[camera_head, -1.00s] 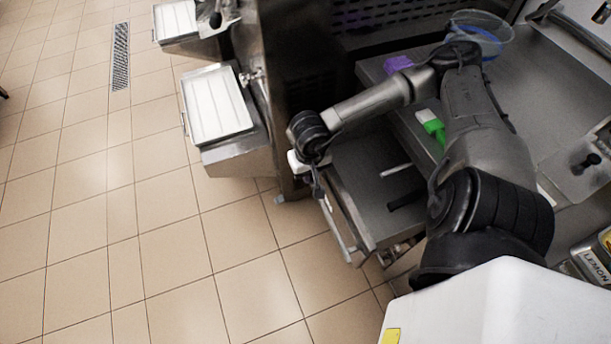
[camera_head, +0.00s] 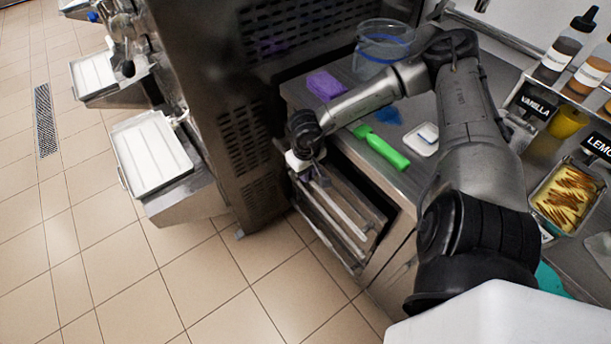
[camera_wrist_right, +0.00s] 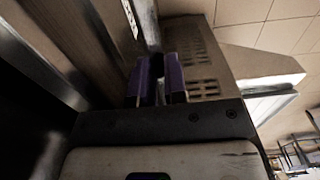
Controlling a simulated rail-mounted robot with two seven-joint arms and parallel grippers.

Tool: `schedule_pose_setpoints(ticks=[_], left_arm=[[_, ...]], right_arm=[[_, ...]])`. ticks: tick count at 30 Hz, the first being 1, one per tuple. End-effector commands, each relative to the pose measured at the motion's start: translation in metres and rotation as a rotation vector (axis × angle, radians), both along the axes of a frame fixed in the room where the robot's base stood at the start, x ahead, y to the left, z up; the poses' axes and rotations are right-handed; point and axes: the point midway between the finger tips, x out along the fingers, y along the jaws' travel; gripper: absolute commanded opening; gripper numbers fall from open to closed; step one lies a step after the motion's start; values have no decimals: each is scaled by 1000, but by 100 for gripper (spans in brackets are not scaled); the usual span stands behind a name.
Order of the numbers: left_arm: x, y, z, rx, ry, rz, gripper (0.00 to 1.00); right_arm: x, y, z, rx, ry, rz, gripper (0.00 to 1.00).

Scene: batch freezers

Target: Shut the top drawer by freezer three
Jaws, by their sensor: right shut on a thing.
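The top drawer (camera_head: 342,218) is in the steel counter beside the dark freezer cabinet (camera_head: 205,60). It is partly open, with a narrow dark gap between its front and the counter edge. My right gripper (camera_head: 310,174) is at the far end of the drawer front, pointing down. It is shut on the drawer's handle, though the contact is mostly hidden by the hand. In the right wrist view the purple-padded fingers (camera_wrist_right: 160,72) are close together beside a metal bar. My left gripper is not in view.
The counter holds a purple block (camera_head: 325,85), a green-handled tool (camera_head: 385,150), a small white dish (camera_head: 424,138) and a clear tub (camera_head: 383,45). A tray of yellow food (camera_head: 567,198) sits at right. White freezer trays (camera_head: 150,152) jut out at left. The tiled floor is clear.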

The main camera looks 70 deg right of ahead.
Motion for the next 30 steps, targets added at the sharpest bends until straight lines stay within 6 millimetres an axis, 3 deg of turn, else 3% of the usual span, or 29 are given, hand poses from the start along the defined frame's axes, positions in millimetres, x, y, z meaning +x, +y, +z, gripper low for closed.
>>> schedule_pose_setpoints(ticks=[10,11,18,26,30], left_arm=[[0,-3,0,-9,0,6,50],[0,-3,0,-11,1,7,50],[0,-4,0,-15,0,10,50],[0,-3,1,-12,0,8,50],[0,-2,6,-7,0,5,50]], right_arm=[[0,0,1,0,1,2,0],[0,0,1,0,1,1,14],[0,0,0,0,1,1,38],[0,-1,1,0,1,1,38],[0,-1,13,-3,-1,1,38]])
